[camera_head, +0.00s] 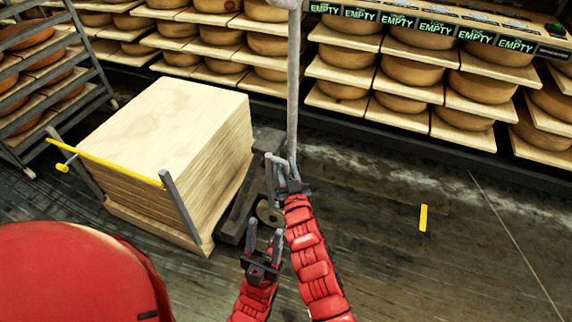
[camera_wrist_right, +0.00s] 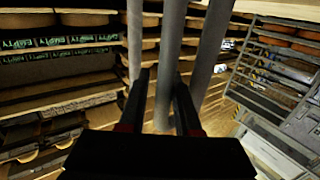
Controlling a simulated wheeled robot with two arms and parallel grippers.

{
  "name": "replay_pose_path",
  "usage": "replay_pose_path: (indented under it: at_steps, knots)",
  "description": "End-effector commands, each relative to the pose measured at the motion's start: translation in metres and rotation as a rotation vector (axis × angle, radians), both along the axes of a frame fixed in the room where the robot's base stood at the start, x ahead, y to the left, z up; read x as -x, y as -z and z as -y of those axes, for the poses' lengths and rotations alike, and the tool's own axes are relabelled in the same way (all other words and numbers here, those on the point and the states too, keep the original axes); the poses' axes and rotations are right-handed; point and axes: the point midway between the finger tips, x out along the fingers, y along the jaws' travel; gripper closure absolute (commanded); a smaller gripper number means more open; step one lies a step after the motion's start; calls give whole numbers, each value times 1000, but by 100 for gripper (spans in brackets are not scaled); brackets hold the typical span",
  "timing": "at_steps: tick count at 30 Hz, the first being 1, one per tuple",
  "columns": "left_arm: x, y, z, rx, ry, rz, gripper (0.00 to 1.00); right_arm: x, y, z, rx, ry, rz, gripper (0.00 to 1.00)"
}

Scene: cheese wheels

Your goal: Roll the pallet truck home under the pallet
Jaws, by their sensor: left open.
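A wooden pallet with a tall stack of pale boards (camera_head: 165,125) stands left of centre in the head view. The dark pallet truck (camera_head: 238,212) is close against its right side; its forks are hidden. The truck's grey handle pole (camera_head: 292,75) rises upright to the top edge. My right gripper (camera_head: 280,172) is at the lower part of the pole. In the right wrist view the pole (camera_wrist_right: 168,60) passes between its two fingers, with gaps on both sides. My left gripper (camera_head: 263,240) is open and empty, below the right one, near the truck.
A yellow bar (camera_head: 110,163) on grey posts stands before the stack. Shelves of cheese wheels (camera_head: 410,72) with EMPTY labels line the back. A rack of wheels (camera_head: 45,85) stands at left. The floor at right is clear, with a yellow mark (camera_head: 423,218).

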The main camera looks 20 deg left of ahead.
Motion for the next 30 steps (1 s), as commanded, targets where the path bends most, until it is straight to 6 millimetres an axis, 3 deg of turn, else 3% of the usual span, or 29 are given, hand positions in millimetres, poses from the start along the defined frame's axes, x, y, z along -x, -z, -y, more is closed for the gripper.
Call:
replay_pose_path:
  at_steps: [5, 21, 30]
  knots:
    - [0, -9, 0, 0, 0, 0, 50, 22, -2, 15, 0, 0, -1, 68]
    - [0, -31, 0, 0, 0, 0, 50, 117, 0, 79, 2, 1, -3, 68]
    - [0, -35, 0, 0, 0, 0, 50, 139, -2, 94, -2, 1, 1, 68]
